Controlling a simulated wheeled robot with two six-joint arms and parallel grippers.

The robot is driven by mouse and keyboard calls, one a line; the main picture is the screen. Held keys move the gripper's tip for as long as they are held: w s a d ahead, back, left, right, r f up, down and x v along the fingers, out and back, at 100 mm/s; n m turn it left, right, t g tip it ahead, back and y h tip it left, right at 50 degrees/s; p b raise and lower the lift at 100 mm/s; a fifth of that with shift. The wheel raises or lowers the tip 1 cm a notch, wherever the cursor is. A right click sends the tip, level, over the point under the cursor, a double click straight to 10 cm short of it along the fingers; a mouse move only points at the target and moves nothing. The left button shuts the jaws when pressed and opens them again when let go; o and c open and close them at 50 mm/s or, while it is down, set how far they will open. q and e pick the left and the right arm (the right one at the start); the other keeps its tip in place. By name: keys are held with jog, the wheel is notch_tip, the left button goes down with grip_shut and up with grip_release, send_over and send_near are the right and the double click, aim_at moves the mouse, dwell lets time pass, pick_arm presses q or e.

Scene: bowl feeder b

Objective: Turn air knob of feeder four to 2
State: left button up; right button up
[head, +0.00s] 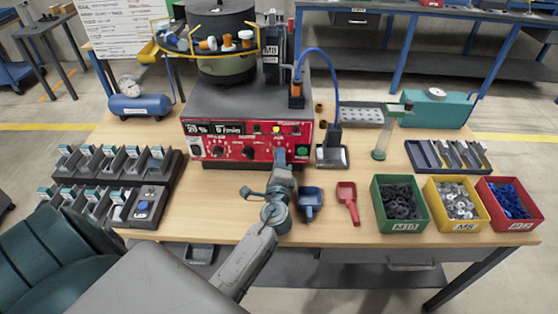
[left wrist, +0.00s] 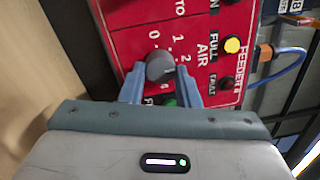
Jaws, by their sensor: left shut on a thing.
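The feeder's red control panel (head: 231,141) faces me at the middle of the table, under the bowl (head: 222,55). In the left wrist view, the panel (left wrist: 205,22) shows the words AIR, FULL and FEEDER; the feeder's number is not clear. The grey air knob (left wrist: 160,67) has a scale with 0, 1 and 2 around it. My left gripper (left wrist: 161,90) is shut on the air knob, one blue finger on each side. In the head view my left gripper (head: 279,158) is at the panel's right part and hides the knob. My right gripper is not in view.
A yellow lamp (left wrist: 232,45) and a dark button (left wrist: 226,83) sit beside the knob. A blue scoop (head: 311,201) and a red scoop (head: 348,200) lie right of my arm. Green (head: 399,226), yellow (head: 456,226) and red bins hold parts at the right.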

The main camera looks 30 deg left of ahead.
pick_arm(q)
jog(key=o, duration=1)
jog(key=shift+f, duration=0.1)
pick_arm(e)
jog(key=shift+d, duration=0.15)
pick_arm(q)
jog(key=b+v, duration=0.3)
jog(key=v, duration=0.7)
jog(key=shift+s+d, duration=0.2)
jog(key=shift+s, duration=0.15)
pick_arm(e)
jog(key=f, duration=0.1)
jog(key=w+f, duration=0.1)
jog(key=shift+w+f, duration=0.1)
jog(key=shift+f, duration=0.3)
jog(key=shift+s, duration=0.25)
